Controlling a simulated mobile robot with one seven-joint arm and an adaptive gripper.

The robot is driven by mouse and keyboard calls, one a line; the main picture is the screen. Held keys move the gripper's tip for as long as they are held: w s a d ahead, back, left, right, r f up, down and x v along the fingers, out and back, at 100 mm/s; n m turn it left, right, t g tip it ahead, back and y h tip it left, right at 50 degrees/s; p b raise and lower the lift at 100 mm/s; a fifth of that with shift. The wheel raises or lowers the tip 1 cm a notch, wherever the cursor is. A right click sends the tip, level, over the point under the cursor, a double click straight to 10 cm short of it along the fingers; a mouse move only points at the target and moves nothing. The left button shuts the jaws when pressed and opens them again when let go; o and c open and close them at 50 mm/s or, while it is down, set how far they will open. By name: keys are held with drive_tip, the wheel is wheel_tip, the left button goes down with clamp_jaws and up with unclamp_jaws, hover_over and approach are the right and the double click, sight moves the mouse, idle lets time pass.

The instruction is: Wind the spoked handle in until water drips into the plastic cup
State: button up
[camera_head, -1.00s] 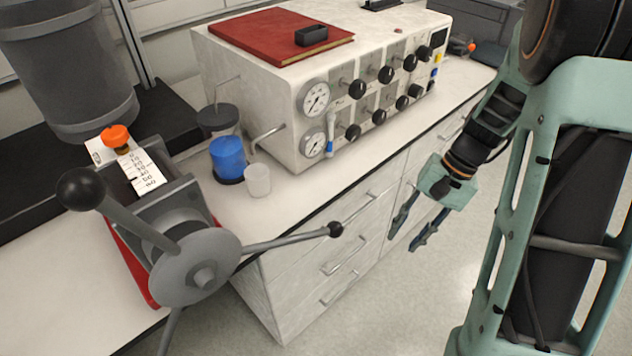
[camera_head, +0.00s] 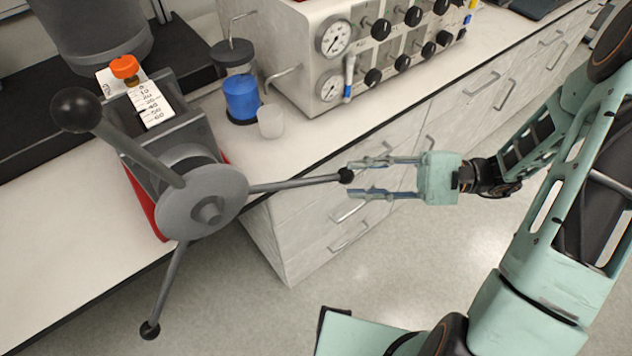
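The spoked handle (camera_head: 201,200) is a grey hub disc with long spokes ending in black balls. One spoke points upper left, one down, and one right to a ball (camera_head: 346,175). My gripper (camera_head: 356,178) is open, its two fingers pointing left. In the picture its fingertips lie above and below the right-hand ball; I cannot tell whether they touch it. The small translucent plastic cup (camera_head: 270,122) stands upright on the bench beside a blue-filled container (camera_head: 241,99). A bent metal tube (camera_head: 283,74) ends near the cup. I see no drip.
The white instrument box (camera_head: 300,40) with gauges and black knobs stands behind the cup. A scale strip with an orange cap (camera_head: 124,67) sits on the handle's grey housing. White drawers (camera_head: 330,225) with metal pulls lie beneath the bench edge.

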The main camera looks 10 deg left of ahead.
sight(323, 180)
drive_tip(key=x, duration=0.9)
drive_tip(key=shift+a, duration=0.15)
drive_tip(key=shift+c, duration=0.4)
clamp_jaws()
